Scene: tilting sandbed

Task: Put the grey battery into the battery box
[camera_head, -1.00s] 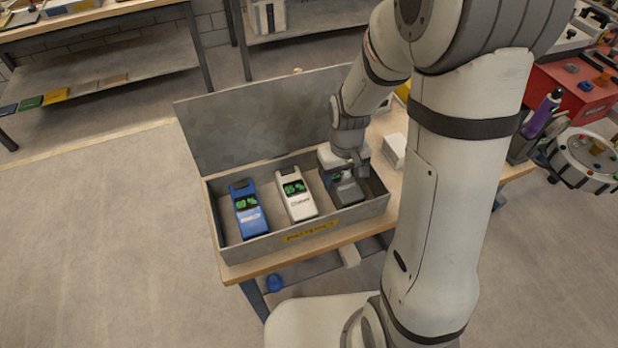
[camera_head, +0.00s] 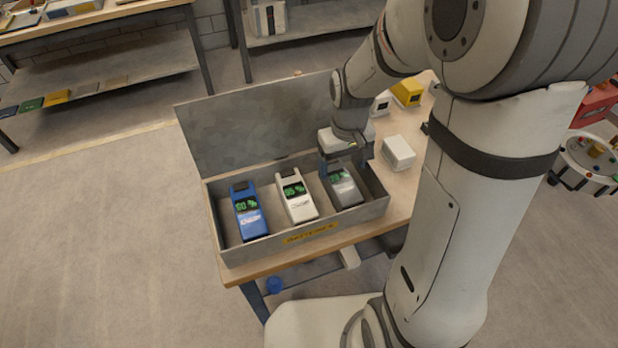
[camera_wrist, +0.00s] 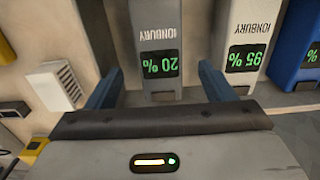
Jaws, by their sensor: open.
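The grey battery (camera_head: 343,187) lies in the right part of the open grey battery box (camera_head: 300,241), with a green display reading 20 % in the wrist view (camera_wrist: 158,65). A white battery (camera_head: 296,196) lies in the middle and a blue battery (camera_head: 247,211) at the left of the box. My gripper (camera_head: 343,168) is open just above the far end of the grey battery. In the wrist view its two blue fingers (camera_wrist: 160,85) stand on either side of that battery, apart from it. The grey battery rests in the box, not held.
The box's raised lid (camera_head: 255,125) stands behind it. A white block (camera_head: 398,152) lies on the bench right of the box, with a yellow item (camera_head: 408,92) farther back. My arm covers the bench's right side.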

